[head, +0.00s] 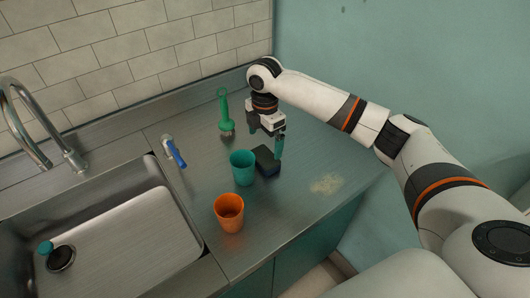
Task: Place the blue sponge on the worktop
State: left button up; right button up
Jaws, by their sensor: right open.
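A dark blue sponge (267,162) rests on the steel worktop (290,215), just right of the teal cup. My right gripper (268,143) points down over the sponge from behind, with its jaws open. One finger shows as a dark teal strip at the sponge's right side. The other finger is hard to make out. I cannot tell whether the fingers touch the sponge. My left gripper is not in view.
A teal cup (242,168) and an orange cup (229,213) stand left of the sponge. A green brush (225,115) and a blue-handled tool (175,152) are farther back. Pale crumbs (327,184) lie to the right. The sink (130,240) is at left; the worktop's front is clear.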

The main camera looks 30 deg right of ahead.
aim_at(265, 156)
notch_tip(265, 156, up, 5)
jog(key=shift+b, duration=0.3)
